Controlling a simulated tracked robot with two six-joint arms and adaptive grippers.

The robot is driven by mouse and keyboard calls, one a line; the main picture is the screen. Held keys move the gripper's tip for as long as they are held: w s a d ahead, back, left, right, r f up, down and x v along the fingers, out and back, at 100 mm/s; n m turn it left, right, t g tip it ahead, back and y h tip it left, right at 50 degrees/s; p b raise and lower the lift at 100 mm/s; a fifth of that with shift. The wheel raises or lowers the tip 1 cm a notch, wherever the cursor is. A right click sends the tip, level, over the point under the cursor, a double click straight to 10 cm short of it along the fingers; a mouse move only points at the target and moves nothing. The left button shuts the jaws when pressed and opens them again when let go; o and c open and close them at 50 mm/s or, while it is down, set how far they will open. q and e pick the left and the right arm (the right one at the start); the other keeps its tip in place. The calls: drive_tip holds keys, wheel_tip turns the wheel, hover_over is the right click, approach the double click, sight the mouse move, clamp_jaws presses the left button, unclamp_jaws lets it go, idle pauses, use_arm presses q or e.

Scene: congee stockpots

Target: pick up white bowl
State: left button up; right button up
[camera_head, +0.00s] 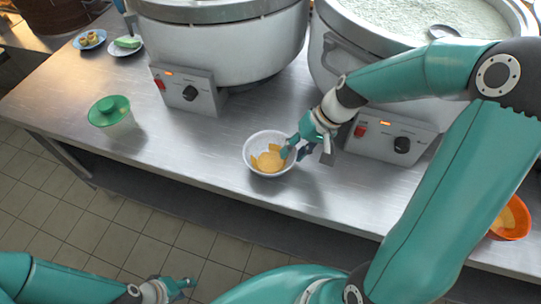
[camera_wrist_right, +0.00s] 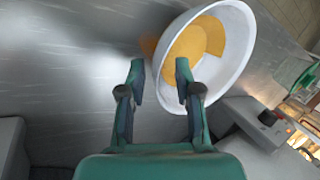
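The white bowl (camera_head: 267,136) stands on the steel counter near its front edge, with yellow-orange pieces inside. In the right wrist view the bowl (camera_wrist_right: 243,62) is at the upper centre-right. My right gripper (camera_head: 294,154) is at the bowl's right rim. In the wrist view its fingers (camera_wrist_right: 160,68) are apart, with a gap between them. One finger overlaps the bowl's near wall and the other is outside it; I cannot tell whether either touches. My left gripper (camera_head: 184,287) is low in front of the counter, away from the bowl, too small to read.
Two large stockpots (camera_head: 225,45) (camera_head: 345,65) with control boxes stand behind the bowl. A green-topped container (camera_head: 109,110) is to the left, with two small plates (camera_head: 89,40) (camera_head: 125,46) behind. An orange bowl (camera_head: 515,222) is far right. The counter (camera_head: 190,140) left of the bowl is clear.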

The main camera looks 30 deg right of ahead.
drive_tip(key=shift+x, duration=1.2)
clamp_jaws()
drive_tip(key=shift+r, duration=0.1)
